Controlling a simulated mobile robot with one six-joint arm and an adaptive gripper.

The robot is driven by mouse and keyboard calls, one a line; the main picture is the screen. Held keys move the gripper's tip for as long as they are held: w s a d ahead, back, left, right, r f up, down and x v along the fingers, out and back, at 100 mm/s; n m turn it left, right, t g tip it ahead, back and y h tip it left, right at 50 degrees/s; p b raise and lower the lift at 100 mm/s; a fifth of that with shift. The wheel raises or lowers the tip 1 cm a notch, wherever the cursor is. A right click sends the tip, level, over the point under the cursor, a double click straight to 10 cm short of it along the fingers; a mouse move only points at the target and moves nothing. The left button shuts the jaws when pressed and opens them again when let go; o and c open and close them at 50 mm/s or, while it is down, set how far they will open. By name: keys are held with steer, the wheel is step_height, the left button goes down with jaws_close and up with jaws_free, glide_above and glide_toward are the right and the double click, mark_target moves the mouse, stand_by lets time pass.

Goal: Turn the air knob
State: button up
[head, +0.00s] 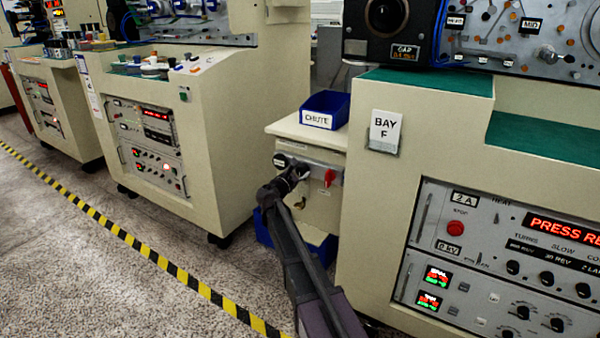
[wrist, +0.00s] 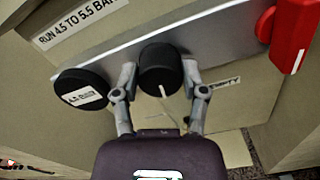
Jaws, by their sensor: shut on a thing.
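The black air knob (wrist: 160,66) sits on a grey panel strip (wrist: 215,38) in the wrist view, with a pale line on it pointing down in the picture. My gripper (wrist: 159,76) has one finger on each side of the knob and is shut on it. In the head view my gripper (head: 298,172) reaches the grey panel on the small cream cabinet (head: 308,130). There it mostly hides the knob.
A round black part with a white label (wrist: 82,90) is left of the knob, and a red handle (wrist: 291,34) is to its right. A blue CHUTE bin (head: 324,108) stands on the cabinet top. The BAY F machine (head: 370,200) stands close on the right.

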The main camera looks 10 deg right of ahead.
steer(key=m, duration=0.7)
steer(key=shift+d, duration=0.1)
steer(key=shift+w, duration=0.1)
stand_by(0.4)
steer(key=o, duration=1.1)
steer(key=shift+o, duration=0.2)
steer(key=v, duration=1.2)
